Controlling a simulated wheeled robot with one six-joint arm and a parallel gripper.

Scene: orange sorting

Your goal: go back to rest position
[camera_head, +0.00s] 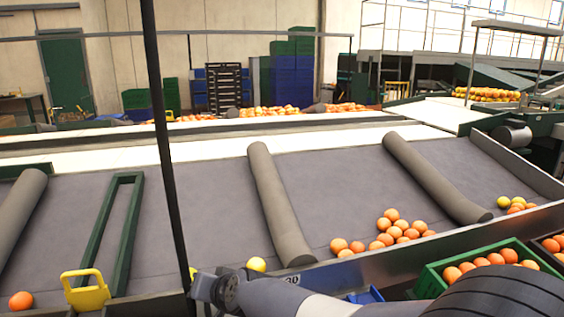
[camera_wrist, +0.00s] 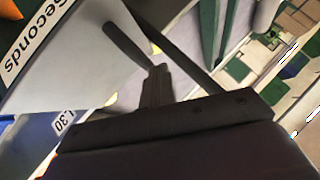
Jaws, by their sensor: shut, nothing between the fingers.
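My gripper (camera_wrist: 157,72) shows in the wrist view as dark fingers held together, with nothing between them. In the head view my grey arm reaches in from the lower right to the front edge of the sorting table, and the fingers cannot be made out there. Several oranges (camera_head: 391,214) lie grouped on the grey sorting table (camera_head: 335,190), to the right of the middle roller. A yellow fruit (camera_head: 256,264) lies near the table's front edge, just above my arm. A single orange (camera_head: 21,300) lies at the far left.
A green crate (camera_head: 427,279) with oranges stands at the lower right. A blue bin (camera_head: 366,295) is partly hidden by my arm. A "Seconds" label (camera_wrist: 36,37) shows in the wrist view. A dark upright post (camera_head: 163,130) crosses the head view. A yellow-handled frame (camera_head: 84,290) stands left.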

